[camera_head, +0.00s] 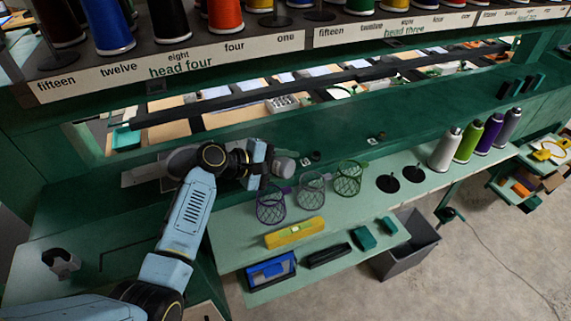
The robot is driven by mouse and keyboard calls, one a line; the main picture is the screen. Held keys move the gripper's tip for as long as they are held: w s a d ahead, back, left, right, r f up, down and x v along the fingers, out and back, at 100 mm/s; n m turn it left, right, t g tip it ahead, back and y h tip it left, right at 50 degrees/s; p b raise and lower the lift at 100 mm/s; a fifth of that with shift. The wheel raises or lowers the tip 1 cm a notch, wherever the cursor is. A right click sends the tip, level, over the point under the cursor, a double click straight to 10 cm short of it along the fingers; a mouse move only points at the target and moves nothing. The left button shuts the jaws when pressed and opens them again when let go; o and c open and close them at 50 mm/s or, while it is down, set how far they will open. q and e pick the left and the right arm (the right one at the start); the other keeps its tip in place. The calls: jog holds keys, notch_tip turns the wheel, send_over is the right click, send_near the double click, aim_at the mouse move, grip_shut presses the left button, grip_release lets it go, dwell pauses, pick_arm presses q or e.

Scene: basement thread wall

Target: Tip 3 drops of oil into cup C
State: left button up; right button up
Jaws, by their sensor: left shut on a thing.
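My left gripper (266,164) is at the shelf's front edge, shut on a grey rounded thing (284,167). I cannot tell whether this is the oil container, and most of it is hidden by the gripper. Three mesh cups stand in a row on the pale green shelf: a purple cup (271,206), a grey cup (311,188) and a green cup (348,180). The held thing is above and behind the purple and grey cups, apart from the green one. No letter C is readable on any cup. No oil drops are visible. My right gripper is not in view.
Thread cones, such as the white one (445,149), stand at right. A grey bin (408,250) is below. A spool rack overhangs the top.

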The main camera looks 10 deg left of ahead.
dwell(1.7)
pick_arm(q)
jog(key=shift+p, duration=0.3)
jog(key=shift+r+p, duration=0.1)
jog(key=shift+p, duration=0.2)
jog(key=m+y+p, duration=0.1)
jog(key=y+p, duration=0.1)
jog(key=shift+a+m+t+p, duration=0.15)
jog(key=shift+m+t+p, duration=0.15)
jog(key=shift+f+m+y+p, duration=0.35)
jog(key=shift+m+y+p, duration=0.15)
jog(key=shift+y+p, duration=0.1)
jog(key=shift+w+a+f, duration=0.1)
jog(key=shift+f, duration=0.1)
